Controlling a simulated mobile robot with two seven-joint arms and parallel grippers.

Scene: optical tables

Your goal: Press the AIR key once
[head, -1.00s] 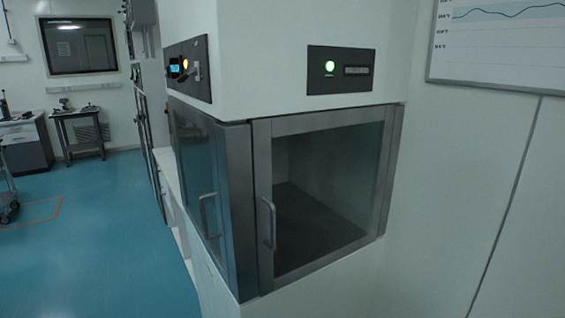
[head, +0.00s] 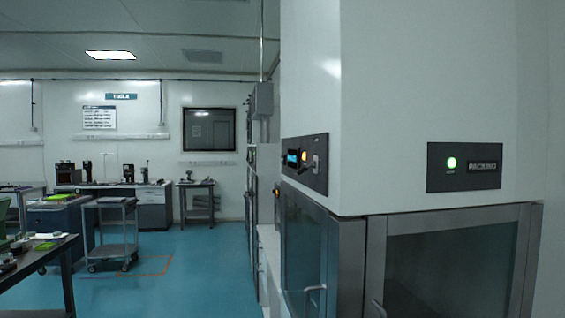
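A dark control panel (head: 305,163) sits on the left face of the white cabinet above its left glass door. Neither of my grippers is in view.
The cabinet's right glass door (head: 450,265) and left glass door (head: 305,250) are shut. Open blue floor (head: 190,265) lies to the left. A grey cart (head: 112,235) and a dark table (head: 45,255) stand at the left, with benches along the far wall.

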